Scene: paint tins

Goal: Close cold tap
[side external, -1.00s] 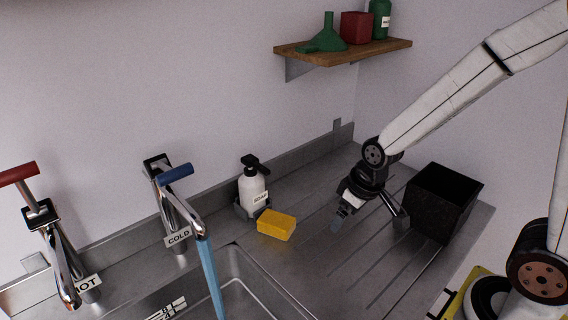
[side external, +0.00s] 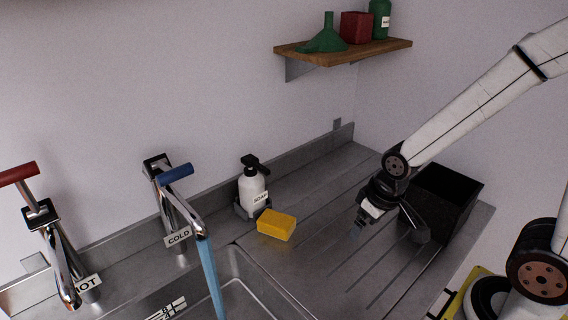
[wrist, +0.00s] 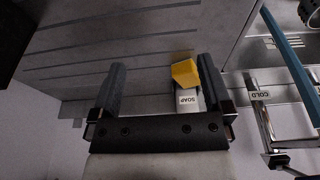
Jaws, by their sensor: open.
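The cold tap (side external: 181,213) stands at the back of the sink, with a blue lever handle (side external: 175,174) and a COLD label. A blue stream of water (side external: 211,277) runs from its spout into the basin. In the wrist view the cold tap (wrist: 265,125) is at the right edge, with the water stream (wrist: 290,60) beside it. My gripper (side external: 388,232) is over the drainboard, right of the sponge and well away from the tap. In the wrist view my gripper (wrist: 160,80) has its two fingers wide apart with nothing between them.
A yellow sponge (side external: 276,225) and a soap bottle (side external: 252,187) stand between tap and gripper. A black bin (side external: 450,205) is close behind my gripper. The red-handled hot tap (side external: 55,245) is at left. A wooden shelf (side external: 345,52) hangs above.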

